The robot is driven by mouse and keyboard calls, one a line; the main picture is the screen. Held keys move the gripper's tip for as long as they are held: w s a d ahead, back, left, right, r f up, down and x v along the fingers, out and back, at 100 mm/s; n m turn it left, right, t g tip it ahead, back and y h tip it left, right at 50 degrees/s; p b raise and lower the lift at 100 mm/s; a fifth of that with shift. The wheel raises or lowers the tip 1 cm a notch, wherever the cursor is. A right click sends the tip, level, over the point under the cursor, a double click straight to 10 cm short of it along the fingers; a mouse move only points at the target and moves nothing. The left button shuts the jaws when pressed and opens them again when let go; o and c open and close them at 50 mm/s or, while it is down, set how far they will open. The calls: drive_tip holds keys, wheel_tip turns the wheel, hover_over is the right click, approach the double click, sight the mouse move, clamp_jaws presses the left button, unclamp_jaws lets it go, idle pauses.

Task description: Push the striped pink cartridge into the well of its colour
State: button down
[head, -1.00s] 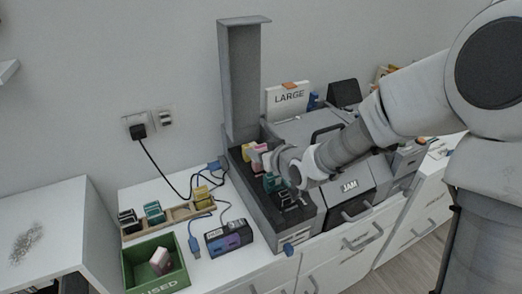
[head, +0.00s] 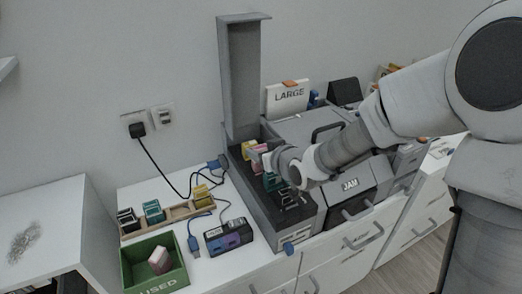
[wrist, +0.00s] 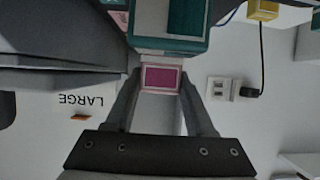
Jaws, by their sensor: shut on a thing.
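The pink cartridge (wrist: 161,78) is between my gripper's two fingers (wrist: 160,92) in the wrist view, and my gripper is shut on it. Its magenta end panel faces the wrist camera; stripes cannot be made out. In the head view the cartridge (head: 260,149) is small, at the open bay of the grey printer (head: 262,215), beside a yellow cartridge (head: 248,152). A teal cartridge (head: 271,182) sits nearer the front of the bay and shows close up in the wrist view (wrist: 170,22). The pink well is hidden by my gripper and the cartridges, so the depth of seating cannot be told.
The printer's raised lid (head: 240,80) stands behind the bay. On the left are a wooden rack (head: 180,216) with several cartridges, a green USED bin (head: 182,275) holding a pale pink cartridge (head: 160,260), and a dark box (head: 229,237) with cables.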

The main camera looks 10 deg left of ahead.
drive_tip(key=shift+r+p, duration=0.35)
drive_tip(key=shift+w+b, duration=0.1)
drive_tip(key=shift+b, duration=0.2)
idle(1.7)
drive_tip(key=shift+f+b, duration=0.4)
drive_tip(key=shift+f, duration=0.05)
drive_tip(key=shift+r, duration=0.2)
